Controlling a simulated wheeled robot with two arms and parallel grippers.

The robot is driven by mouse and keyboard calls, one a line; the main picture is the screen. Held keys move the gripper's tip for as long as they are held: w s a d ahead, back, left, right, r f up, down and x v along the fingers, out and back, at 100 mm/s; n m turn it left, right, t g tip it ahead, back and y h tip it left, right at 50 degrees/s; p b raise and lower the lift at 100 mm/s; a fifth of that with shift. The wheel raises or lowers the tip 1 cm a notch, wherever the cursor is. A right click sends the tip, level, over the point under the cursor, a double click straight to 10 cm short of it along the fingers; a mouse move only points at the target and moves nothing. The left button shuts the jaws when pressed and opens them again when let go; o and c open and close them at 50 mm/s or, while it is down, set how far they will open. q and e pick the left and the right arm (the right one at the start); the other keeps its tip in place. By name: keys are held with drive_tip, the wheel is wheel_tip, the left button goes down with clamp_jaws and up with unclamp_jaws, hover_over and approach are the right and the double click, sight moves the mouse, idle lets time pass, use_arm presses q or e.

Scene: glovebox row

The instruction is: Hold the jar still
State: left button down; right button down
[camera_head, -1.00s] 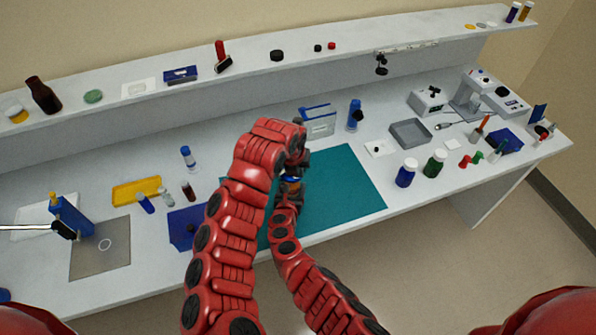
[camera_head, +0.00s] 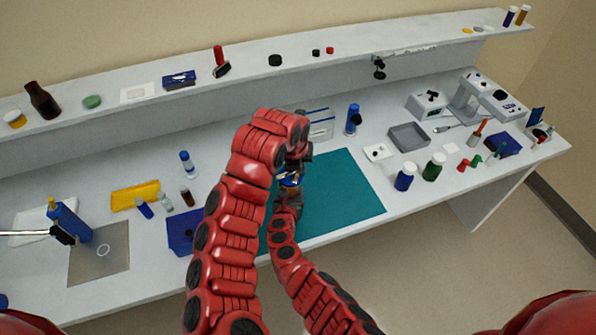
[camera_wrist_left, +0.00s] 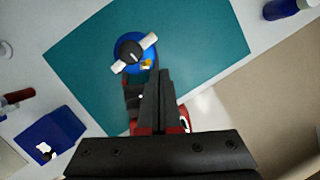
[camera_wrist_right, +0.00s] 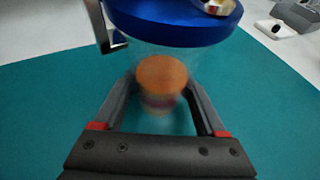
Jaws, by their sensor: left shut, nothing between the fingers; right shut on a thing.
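The jar has a blue lid (camera_wrist_left: 133,53) with a black knob and pale side clips, seen from above in the left wrist view. Its clear body (camera_wrist_right: 190,65) shows in the right wrist view, with a blurred orange-brown thing seen through it. My right gripper (camera_wrist_right: 160,90) is shut on the jar, one finger on each side of the body, over the teal mat (camera_wrist_right: 40,110). My left gripper (camera_wrist_left: 160,75) is shut and empty, its fingertips beside the lid in that view. In the head view my arms hide most of the jar; a bit of blue lid (camera_head: 291,179) shows.
A blue block (camera_head: 181,235) lies left of the mat. The right half of the mat is clear. A shelf (camera_head: 300,67) runs along the back.

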use_arm(q)
wheel_tip(320, 180, up, 7)
drive_tip(key=d, duration=0.2)
drive_tip(key=shift+s, duration=0.35)
drive_tip(key=shift+d, duration=0.1)
use_arm(e)
unclamp_jaws()
drive_tip(key=shift+s+r, duration=0.1)
drive_tip(key=shift+r, duration=0.05)
